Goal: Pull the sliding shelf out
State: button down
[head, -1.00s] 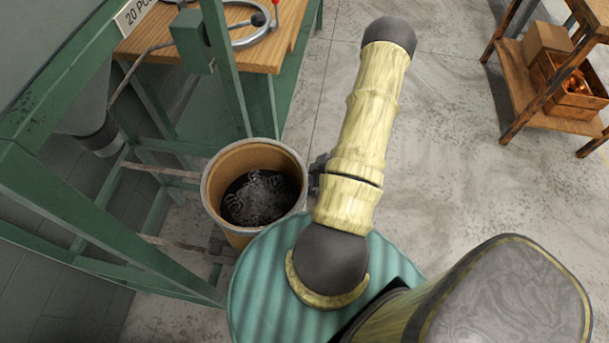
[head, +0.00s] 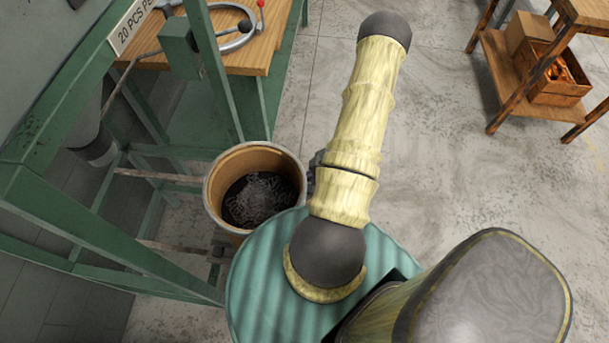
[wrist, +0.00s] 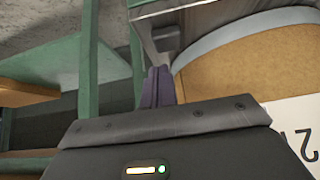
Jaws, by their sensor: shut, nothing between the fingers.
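A tan bin (head: 215,190) with dark coiled springs inside stands low beside the green frame. Brown rails (head: 160,176) run from the frame toward it. The sliding shelf's surface is not clear; the bin hides what is under it. In the wrist view, the tan bin (wrist: 225,70) is right of my gripper (wrist: 154,72). Its dark fingers are shut together, with nothing seen between them. The finger tips lie at the lower end of a grey bar (wrist: 148,42) below a metal edge (wrist: 195,18); I cannot tell whether they touch. My arm mostly hides the gripper in the head view.
The green frame (head: 105,215) stands at left, with a wooden-topped bench (head: 245,62) behind. A wooden rack (head: 500,75) with a crate (head: 555,85) stands at upper right. Open concrete floor (head: 450,150) lies between.

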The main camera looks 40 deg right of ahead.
jog(key=p+v, duration=0.5)
jog(key=v, duration=0.2)
jog(key=shift+s+r, duration=0.1)
dwell(0.5)
